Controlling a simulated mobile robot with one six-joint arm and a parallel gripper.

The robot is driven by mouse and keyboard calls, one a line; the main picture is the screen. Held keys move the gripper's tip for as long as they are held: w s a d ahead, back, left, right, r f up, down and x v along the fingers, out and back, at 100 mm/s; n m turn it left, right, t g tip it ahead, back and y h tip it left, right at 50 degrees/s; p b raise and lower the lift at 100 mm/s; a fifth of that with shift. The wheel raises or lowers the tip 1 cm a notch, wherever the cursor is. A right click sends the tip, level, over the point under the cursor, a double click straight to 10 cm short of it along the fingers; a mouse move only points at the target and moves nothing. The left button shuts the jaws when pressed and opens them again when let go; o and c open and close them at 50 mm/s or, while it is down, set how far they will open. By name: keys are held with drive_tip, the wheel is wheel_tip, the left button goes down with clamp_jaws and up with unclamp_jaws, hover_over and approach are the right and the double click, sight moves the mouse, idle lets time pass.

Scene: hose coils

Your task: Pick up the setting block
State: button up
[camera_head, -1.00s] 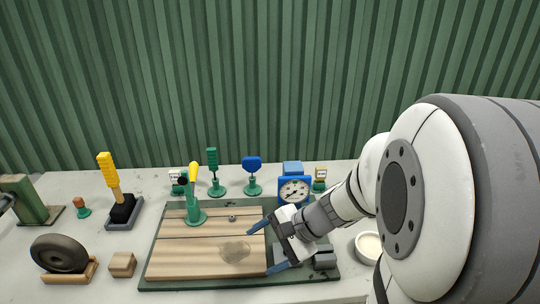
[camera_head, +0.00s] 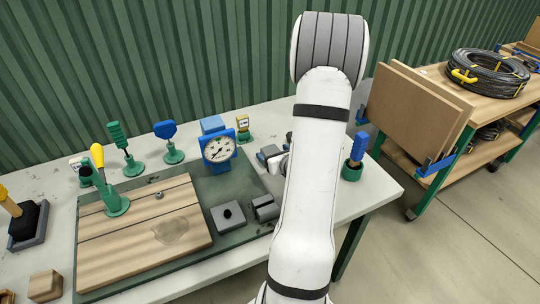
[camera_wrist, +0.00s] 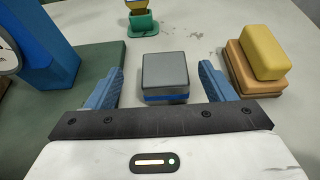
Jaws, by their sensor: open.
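A grey block with a blue band near its base (camera_wrist: 165,72), which looks like the setting block, sits on the pale bench top in the wrist view. My gripper (camera_wrist: 160,84) is open, with one blue finger on each side of it. Gaps show between the block and both fingers; they do not visibly touch it. In the head view my arm hides most of the gripper. A small grey shape (camera_head: 269,152) shows left of my wrist there; I cannot tell if it is block or gripper.
A yellow block on a brown block (camera_wrist: 257,65) stands close to the right finger. The blue dial gauge (camera_head: 219,149) stands to the left, and a green stand (camera_wrist: 143,22) behind. Grey blocks (camera_head: 228,216) lie on the green board (camera_head: 195,255). Bare bench shows behind the block.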

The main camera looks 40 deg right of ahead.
sight(270, 148)
drive_tip(key=p+x, duration=0.1)
drive_tip(key=x, duration=0.4)
drive_tip(key=shift+w+d+f, duration=0.1)
drive_tip(key=shift+d+f, duration=0.05)
drive_tip(key=shift+d, duration=0.1)
drive_tip(key=shift+c, duration=0.6)
drive_tip(key=c, duration=1.2)
drive_tip(key=shift+c, duration=0.4)
